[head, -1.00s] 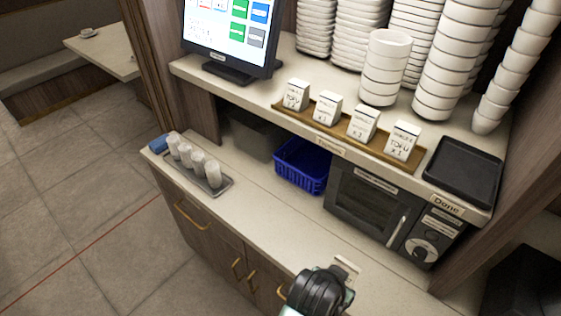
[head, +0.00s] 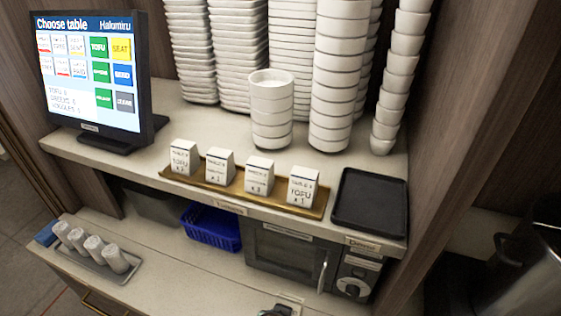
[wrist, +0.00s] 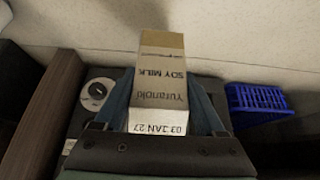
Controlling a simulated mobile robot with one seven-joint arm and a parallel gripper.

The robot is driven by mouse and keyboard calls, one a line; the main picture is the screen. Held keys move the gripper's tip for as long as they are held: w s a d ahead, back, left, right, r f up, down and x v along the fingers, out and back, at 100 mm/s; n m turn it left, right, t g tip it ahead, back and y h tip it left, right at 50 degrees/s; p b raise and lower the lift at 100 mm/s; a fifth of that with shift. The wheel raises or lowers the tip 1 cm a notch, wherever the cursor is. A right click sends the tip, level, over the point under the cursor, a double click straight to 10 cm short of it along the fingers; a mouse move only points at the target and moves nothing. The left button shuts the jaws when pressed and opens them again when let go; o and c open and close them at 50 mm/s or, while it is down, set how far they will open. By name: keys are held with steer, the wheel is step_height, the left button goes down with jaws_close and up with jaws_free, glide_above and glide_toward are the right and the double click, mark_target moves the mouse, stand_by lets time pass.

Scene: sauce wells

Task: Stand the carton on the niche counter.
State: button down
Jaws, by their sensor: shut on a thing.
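The carton (wrist: 160,85) is a brown-and-white box marked SOY MILK, seen in the wrist view. My gripper (wrist: 163,100) is shut on it, with one finger along each side. The pale lower counter (head: 165,268) runs below the shelf in the head view; a pale surface (wrist: 250,45) also fills the top of the wrist view. A small dark part of my arm shows at the bottom edge of the head view, where the carton cannot be made out. I cannot tell whether the carton touches anything.
A blue basket (head: 211,228) and a dark microwave (head: 285,258) stand under the shelf. A tray of rolled towels (head: 92,252) lies at left. The shelf holds bowl stacks (head: 335,80), small order boxes (head: 260,176), a black tray (head: 370,203) and a screen (head: 95,75).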

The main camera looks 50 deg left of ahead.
steer(key=shift+w+f, duration=0.15)
steer(key=shift+f, duration=0.65)
steer(key=shift+a+f+p, duration=0.1)
steer(key=shift+f+p, duration=0.2)
steer(key=shift+f, duration=1.7)
steer(key=shift+f, duration=0.2)
jaws_free()
steer(key=shift+r, duration=0.2)
steer(key=v, duration=1.2)
steer(key=shift+b, duration=0.3)
steer(key=shift+f, duration=0.1)
